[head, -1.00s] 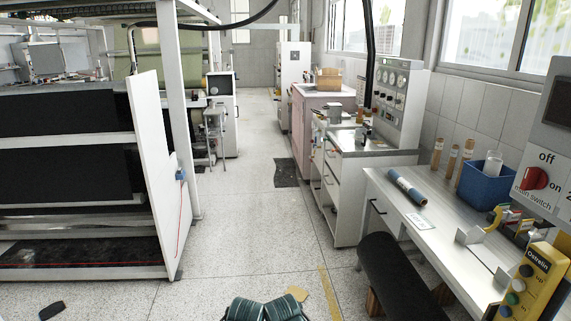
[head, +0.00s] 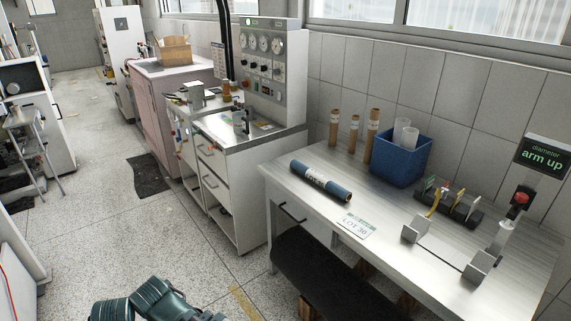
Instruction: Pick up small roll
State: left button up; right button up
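A small dark blue roll (head: 321,180) with a pale label band lies on its side on the grey worktable (head: 400,230). It lies near the table's left end, behind a flat card marked LOT 30 (head: 356,225). Dark green parts of my own body show at the bottom edge, well short of the table. Neither gripper can be made out in the head view.
A blue bin (head: 400,157) with pale tubes stands at the table's back, beside upright brown tubes (head: 372,135). A metal stand (head: 445,250) is on the right.

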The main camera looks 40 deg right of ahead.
aim_at(337, 190)
jog(key=i+z, duration=0.35)
jog(key=i, duration=0.25)
jog(key=i+j+z, duration=0.3)
jog(key=i, duration=0.3)
jog(key=i+l+z, duration=0.15)
jog(key=z, duration=0.3)
jog(key=i+z, duration=0.7)
jog(key=z, duration=0.15)
jog(key=i+j+z, duration=0.15)
jog(key=i+z, duration=0.15)
jog(key=z, duration=0.15)
